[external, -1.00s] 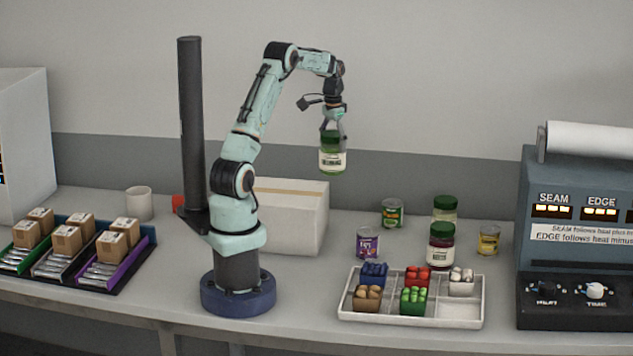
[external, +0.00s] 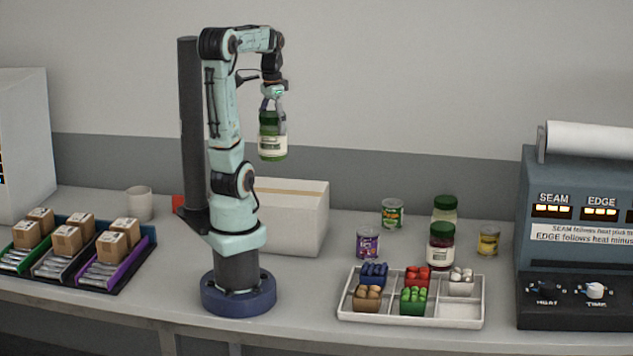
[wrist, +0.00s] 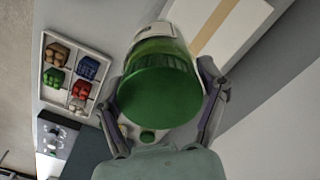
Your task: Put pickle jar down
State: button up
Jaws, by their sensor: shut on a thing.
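The pickle jar (external: 272,147) has a green lid, a pale label and green contents. It hangs upright in the air, high above the table, in front of the back wall and above the white box. My gripper (external: 271,108) is shut on the jar near its lid. In the wrist view the jar's green lid (wrist: 160,95) fills the middle, with a finger of my gripper (wrist: 160,93) on each side. The jar touches nothing but the fingers.
A white box (external: 291,217) stands behind my base. Two jars (external: 441,247) and several cans (external: 368,243) stand right of it. A divided tray (external: 460,312) holds coloured blocks. Parcels lie in bins (external: 130,262) at left; a machine (external: 575,240) stands at right. Table front-left is clear.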

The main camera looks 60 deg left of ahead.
jog(key=shift+w+a+f, duration=1.15)
jog(key=shift+w+f, duration=0.35)
jog(key=shift+f, duration=0.45)
jog(key=shift+w+a+f, duration=1.15)
jog(key=shift+w+f, duration=0.3)
jog(key=shift+f, duration=0.45)
jog(key=shift+w+a+f, duration=1.15)
jog(key=shift+w+f, duration=0.35)
jog(key=shift+f, duration=0.45)
jog(key=shift+f, duration=0.15)
jog(key=o, duration=1.2)
jog(key=shift+o, duration=0.2)
